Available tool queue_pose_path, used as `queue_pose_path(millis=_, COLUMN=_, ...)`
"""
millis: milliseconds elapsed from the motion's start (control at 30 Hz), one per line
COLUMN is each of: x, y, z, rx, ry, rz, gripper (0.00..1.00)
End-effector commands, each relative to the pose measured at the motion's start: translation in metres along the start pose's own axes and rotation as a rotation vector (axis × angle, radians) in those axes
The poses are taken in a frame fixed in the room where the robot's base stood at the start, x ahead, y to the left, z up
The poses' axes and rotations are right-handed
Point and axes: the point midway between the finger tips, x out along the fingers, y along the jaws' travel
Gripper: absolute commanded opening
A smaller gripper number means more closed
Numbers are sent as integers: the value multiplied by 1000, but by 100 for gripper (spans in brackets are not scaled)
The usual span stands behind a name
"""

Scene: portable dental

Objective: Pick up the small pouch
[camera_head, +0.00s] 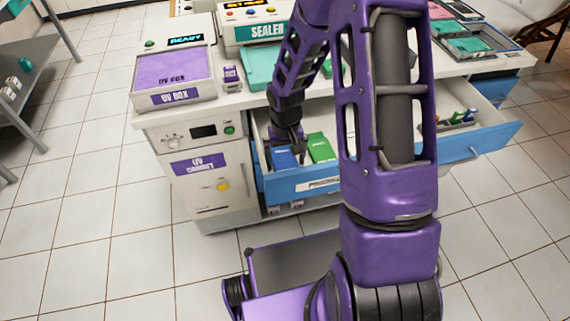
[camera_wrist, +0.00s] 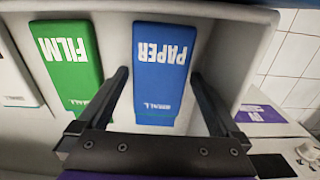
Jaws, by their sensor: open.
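A blue one marked PAPER (camera_wrist: 162,62) also shows in the head view (camera_head: 283,160). A green one marked FILM (camera_wrist: 68,58), also in the head view (camera_head: 320,147), stands beside it. My gripper (camera_wrist: 160,76) is open, with one finger on each side of the blue pack and a gap to both sides. In the head view my gripper (camera_head: 291,148) is over the drawer, partly covering the blue pack.
The drawer wall (camera_wrist: 240,60) is close beside one finger. A white pack (camera_wrist: 15,80) lies beyond the green one. A UV box (camera_head: 173,72) and a sealer (camera_head: 265,32) stand on the counter above. Another open drawer (camera_head: 480,140) is at right.

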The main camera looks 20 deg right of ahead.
Motion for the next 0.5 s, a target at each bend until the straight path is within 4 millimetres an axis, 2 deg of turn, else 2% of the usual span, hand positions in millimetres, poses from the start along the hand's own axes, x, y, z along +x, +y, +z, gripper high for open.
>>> queue_pose_path(millis=267, x=3, y=0, z=0, rx=1, ry=1, rz=1, gripper=100)
queue_pose_path(millis=500, x=3, y=0, z=0, rx=1, ry=1, rz=1, gripper=57)
